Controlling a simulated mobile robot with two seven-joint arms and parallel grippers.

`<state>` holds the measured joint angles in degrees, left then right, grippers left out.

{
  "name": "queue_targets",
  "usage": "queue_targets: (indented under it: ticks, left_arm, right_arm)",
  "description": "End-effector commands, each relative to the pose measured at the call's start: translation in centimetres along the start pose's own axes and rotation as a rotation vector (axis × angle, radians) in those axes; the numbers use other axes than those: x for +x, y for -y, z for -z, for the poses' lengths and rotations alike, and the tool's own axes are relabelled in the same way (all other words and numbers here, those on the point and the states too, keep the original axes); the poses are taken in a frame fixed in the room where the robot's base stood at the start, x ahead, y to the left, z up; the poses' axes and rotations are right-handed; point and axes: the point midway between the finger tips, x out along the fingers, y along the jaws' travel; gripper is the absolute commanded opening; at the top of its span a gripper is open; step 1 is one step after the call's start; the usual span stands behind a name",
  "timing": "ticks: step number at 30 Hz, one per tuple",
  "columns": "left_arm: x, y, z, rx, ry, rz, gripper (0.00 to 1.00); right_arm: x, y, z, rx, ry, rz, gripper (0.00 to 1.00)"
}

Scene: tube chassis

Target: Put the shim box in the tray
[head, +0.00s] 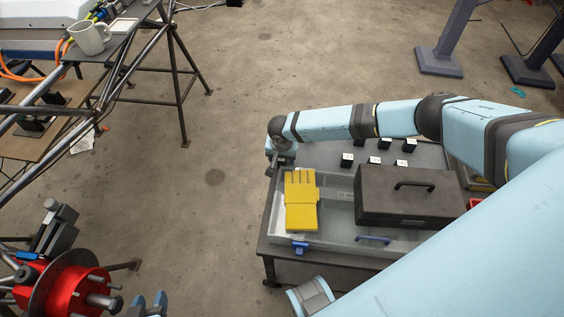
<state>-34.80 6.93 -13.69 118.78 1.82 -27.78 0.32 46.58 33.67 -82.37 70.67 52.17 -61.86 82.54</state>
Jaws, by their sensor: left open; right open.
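I cannot make out for sure which thing is the shim box. Several small black blocks with white labels (374,160) stand on the grey table behind a clear, shallow bin (335,240), which may be the tray.
A tube chassis (110,80) at the upper left carries a white mug (89,38) and a small pale tray-like item (124,26). A red hub with a disc (70,290) is at the lower left. The floor between chassis and table is clear.

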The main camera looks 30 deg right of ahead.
Motion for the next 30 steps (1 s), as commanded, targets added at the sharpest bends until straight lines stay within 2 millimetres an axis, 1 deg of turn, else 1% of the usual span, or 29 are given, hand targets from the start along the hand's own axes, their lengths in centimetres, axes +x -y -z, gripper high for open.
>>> queue_targets:
  ticks: [1,3,9,11,12,14,15,16,17,18,26,30]
  left_arm:
    - [0.1,0.0,-0.1,0.001,-0.001,0.0,0.43]
    - [0.0,0.0,0.0,0.002,-0.001,0.0,0.43]
    - [0.0,0.1,0.0,0.005,-0.001,0.0,0.43]
    - [0.0,0.1,0.0,0.006,-0.001,0.0,0.43]
    - [0.0,0.1,0.0,0.006,-0.001,0.0,0.43]
    - [0.0,0.1,0.0,0.006,-0.001,0.0,0.43]
    - [0.0,0.1,0.0,0.006,-0.001,0.0,0.43]
    - [0.0,0.1,0.0,0.006,-0.001,0.0,0.43]
    - [0.0,0.1,0.0,0.006,-0.001,0.0,0.43]
    - [0.0,0.1,0.0,0.006,-0.001,0.0,0.43]
    - [-0.1,0.1,0.1,0.005,-0.001,0.0,0.43]
    - [-0.2,0.1,0.3,0.002,-0.002,0.0,0.43]
  right_arm:
    - [0.5,0.1,0.0,0.0,-0.001,-0.001,0.6]
    - [0.6,0.1,0.0,0.0,0.0,0.001,0.6]
    - [0.6,0.1,0.0,0.0,0.0,0.001,0.6]
    - [0.6,0.0,0.0,0.0,0.0,0.001,0.46]
    - [0.6,0.0,0.0,0.0,0.0,0.001,0.37]
    - [0.6,0.0,0.0,0.0,0.0,0.001,0.23]
    - [0.6,0.0,0.0,0.0,0.0,0.001,0.14]
    - [0.6,0.0,0.0,0.0,0.0,0.001,0.07]
    - [0.6,0.0,0.0,0.0,0.0,0.001,0.06]
    - [0.6,0.0,0.0,0.0,0.0,0.001,0.02]
    - [0.5,0.0,0.0,0.0,0.0,0.001,0.01]
    - [-0.4,0.0,0.2,0.0,0.0,0.001,0.01]
